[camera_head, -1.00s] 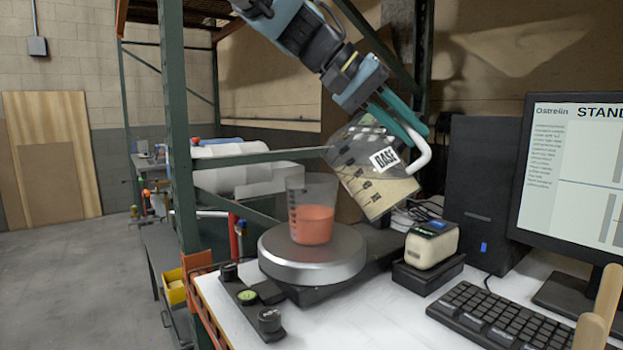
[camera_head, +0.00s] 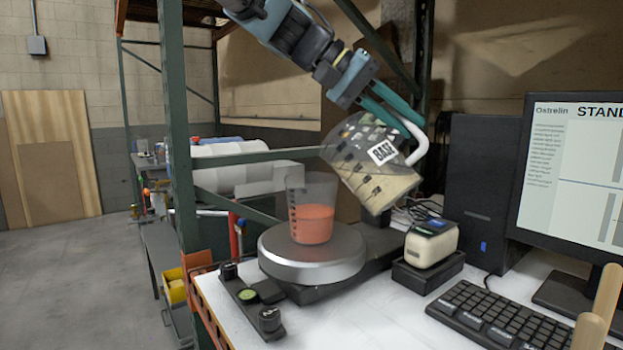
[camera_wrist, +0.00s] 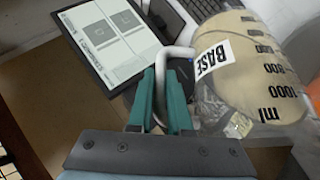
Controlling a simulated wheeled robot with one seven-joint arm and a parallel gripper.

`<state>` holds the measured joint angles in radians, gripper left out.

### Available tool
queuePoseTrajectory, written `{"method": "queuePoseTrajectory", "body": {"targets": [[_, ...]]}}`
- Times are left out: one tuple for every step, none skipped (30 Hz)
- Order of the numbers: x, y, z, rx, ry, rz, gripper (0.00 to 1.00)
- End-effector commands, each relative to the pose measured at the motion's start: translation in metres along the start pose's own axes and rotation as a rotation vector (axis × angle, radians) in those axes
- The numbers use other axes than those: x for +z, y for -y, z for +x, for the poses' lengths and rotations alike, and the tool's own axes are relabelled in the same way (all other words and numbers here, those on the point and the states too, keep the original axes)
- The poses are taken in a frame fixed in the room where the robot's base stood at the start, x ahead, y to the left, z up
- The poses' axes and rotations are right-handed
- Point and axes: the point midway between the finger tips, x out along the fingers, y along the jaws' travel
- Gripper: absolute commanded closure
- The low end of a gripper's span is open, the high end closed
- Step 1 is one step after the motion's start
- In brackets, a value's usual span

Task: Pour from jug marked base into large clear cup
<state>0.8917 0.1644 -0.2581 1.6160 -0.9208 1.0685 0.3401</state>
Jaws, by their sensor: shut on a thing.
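The clear jug marked BASE (camera_head: 372,180) is tilted to the left in the air, to the upper right of the large clear cup. It holds a cream-coloured liquid. My gripper (camera_head: 405,122) is shut on the jug's white handle; the wrist view also shows the green fingers (camera_wrist: 160,98) around the handle and the jug (camera_wrist: 245,65) to their right. The large clear cup (camera_head: 312,192) stands upright on the round metal scale plate (camera_head: 310,272) and holds orange-red liquid. No stream between jug and cup shows.
A small cream device (camera_head: 431,245) on a black base stands right of the scale. A keyboard (camera_head: 495,315), a monitor (camera_head: 575,190) and a black computer tower (camera_head: 485,185) are further right. A green rack post (camera_head: 180,140) rises left of the scale.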

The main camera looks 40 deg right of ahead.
Motion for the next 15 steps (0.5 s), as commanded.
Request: {"method": "queuePoseTrajectory", "body": {"targets": [[-0.0009,-0.0009,-0.0012,0.004,-0.002,0.0,1.0],[-0.0009,-0.0009,-0.0013,0.006,-0.002,-0.001,1.0],[-0.001,-0.0008,-0.0016,0.009,-0.002,-0.003,1.0],[-0.0011,-0.0008,-0.0017,0.011,-0.002,-0.004,1.0],[-0.0012,-0.0008,-0.0019,0.013,-0.002,-0.005,1.0],[-0.0014,-0.0008,-0.0022,0.016,-0.003,-0.007,1.0],[-0.0015,-0.0008,-0.0024,0.018,-0.003,-0.008,1.0],[-0.0016,-0.0007,-0.0026,0.02,-0.003,-0.01,1.0],[-0.0018,-0.0007,-0.0028,0.023,-0.003,-0.011,1.0],[-0.0019,-0.0006,-0.003,0.024,-0.003,-0.012,1.0],[-0.002,-0.0005,-0.0032,0.026,-0.003,-0.013,1.0],[-0.0022,-0.0004,-0.0034,0.029,-0.003,-0.015,1.0],[-0.0023,-0.0003,-0.0036,0.03,-0.003,-0.016,1.0],[-0.0024,-0.0002,-0.0038,0.032,-0.004,-0.017,1.0],[-0.0026,-0.0001,-0.0041,0.035,-0.004,-0.018,1.0]]}}
